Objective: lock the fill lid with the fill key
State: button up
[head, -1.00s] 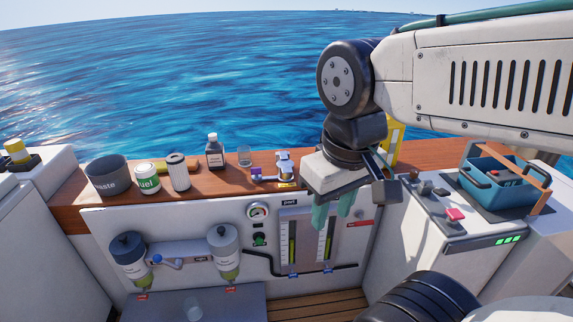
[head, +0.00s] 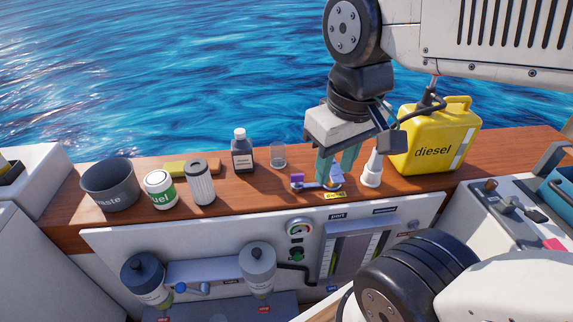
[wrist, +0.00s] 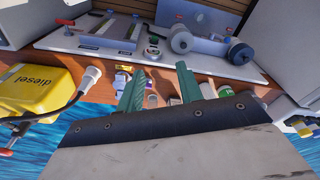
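The fill fitting (head: 334,184), a small silver-blue piece, sits on the wooden ledge by a yellow label. A small purple piece (head: 297,179) beside it at its left may be the fill key; I cannot tell for sure. My gripper (head: 337,180) points down over the fitting, its green fingers apart with nothing seen between them. The fingers hide part of the fitting, so I cannot tell how the lid sits. In the wrist view my gripper (wrist: 157,75) is also open, and the purple piece is small and partly hidden near the left finger.
A white spout (head: 371,170) stands just right of my fingers, beside the yellow diesel can (head: 436,142). To the left stand a glass (head: 278,155), a dark bottle (head: 242,155), a white filter (head: 201,184), a fuel tin (head: 160,190) and a waste pot (head: 109,186).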

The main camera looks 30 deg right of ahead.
jog(key=w+d+f+n, duration=0.2)
jog(key=w+n, duration=0.1)
jog(key=w, duration=0.6)
jog(key=n+g, duration=0.1)
jog(key=n, duration=0.9)
send_over(297, 175)
notch_tip(297, 175, down, 19)
jog(key=shift+f, duration=0.45)
notch_tip(297, 175, down, 7)
jog(key=shift+f, duration=0.2)
grip_shut()
